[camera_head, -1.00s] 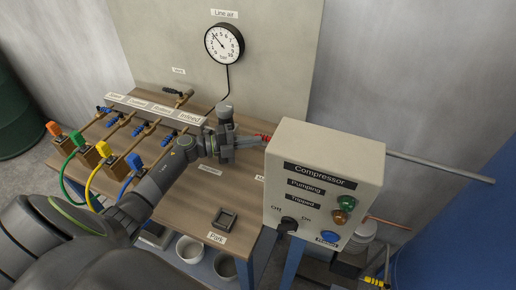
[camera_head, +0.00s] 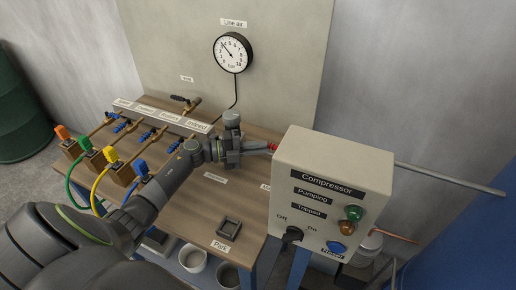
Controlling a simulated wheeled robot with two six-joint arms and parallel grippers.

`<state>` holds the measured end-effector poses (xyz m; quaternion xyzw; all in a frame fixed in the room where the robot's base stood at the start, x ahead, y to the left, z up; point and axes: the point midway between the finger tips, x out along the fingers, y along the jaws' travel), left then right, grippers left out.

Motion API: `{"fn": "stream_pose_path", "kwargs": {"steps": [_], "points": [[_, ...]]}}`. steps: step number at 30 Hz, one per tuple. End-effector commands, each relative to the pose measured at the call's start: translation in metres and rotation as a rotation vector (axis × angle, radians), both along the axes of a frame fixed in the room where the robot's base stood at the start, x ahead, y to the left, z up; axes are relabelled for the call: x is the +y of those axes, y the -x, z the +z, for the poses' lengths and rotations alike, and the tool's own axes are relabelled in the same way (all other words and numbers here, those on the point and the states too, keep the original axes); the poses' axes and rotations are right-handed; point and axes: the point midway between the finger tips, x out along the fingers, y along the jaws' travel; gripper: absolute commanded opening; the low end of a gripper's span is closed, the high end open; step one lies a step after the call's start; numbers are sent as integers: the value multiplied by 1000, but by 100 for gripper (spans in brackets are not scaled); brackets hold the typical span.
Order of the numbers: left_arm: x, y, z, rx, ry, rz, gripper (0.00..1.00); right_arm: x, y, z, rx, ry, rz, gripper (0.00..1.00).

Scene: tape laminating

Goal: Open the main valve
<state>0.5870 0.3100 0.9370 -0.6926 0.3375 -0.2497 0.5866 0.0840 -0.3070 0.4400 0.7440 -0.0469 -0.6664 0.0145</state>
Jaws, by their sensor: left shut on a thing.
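My left gripper (camera_head: 240,151) reaches over the bench from the left, beside the compressor box. It is shut on a red handle (camera_head: 272,147), which I take to be the main valve's; the jaws hide part of it. The rest of that valve is hidden behind the gripper and the box, so I cannot tell how far it is turned. The line air gauge (camera_head: 233,53) on the back panel has its needle pointing up and left. My right gripper is not in view.
The compressor box (camera_head: 280,190) stands right of the gripper, with a black switch (camera_head: 293,234) and lamps. Several blue-handled valves and a labelled manifold (camera_head: 160,115) stand at the left, with coloured hoses in front. A square park holder (camera_head: 229,227) sits near the bench front.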

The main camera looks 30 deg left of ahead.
Motion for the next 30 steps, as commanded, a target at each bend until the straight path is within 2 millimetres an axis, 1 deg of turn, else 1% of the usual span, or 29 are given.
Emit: {"fn": "stream_pose_path", "kwargs": {"steps": [1,2,5,12,16,21,30], "points": [[4,-4,8,-9,-6,13,0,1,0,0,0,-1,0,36],[3,-4,11,-10,-5,12,0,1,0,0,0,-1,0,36],[2,-2,27,-14,-5,9,0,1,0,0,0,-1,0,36],[-1,1,70,-11,-4,3,0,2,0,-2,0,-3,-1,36],[-2,2,89,-10,-5,1,0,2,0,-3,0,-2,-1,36],[-3,3,100,-7,-1,0,0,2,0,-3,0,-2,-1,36],[-3,4,101,-6,-1,0,0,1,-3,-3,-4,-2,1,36]]}}
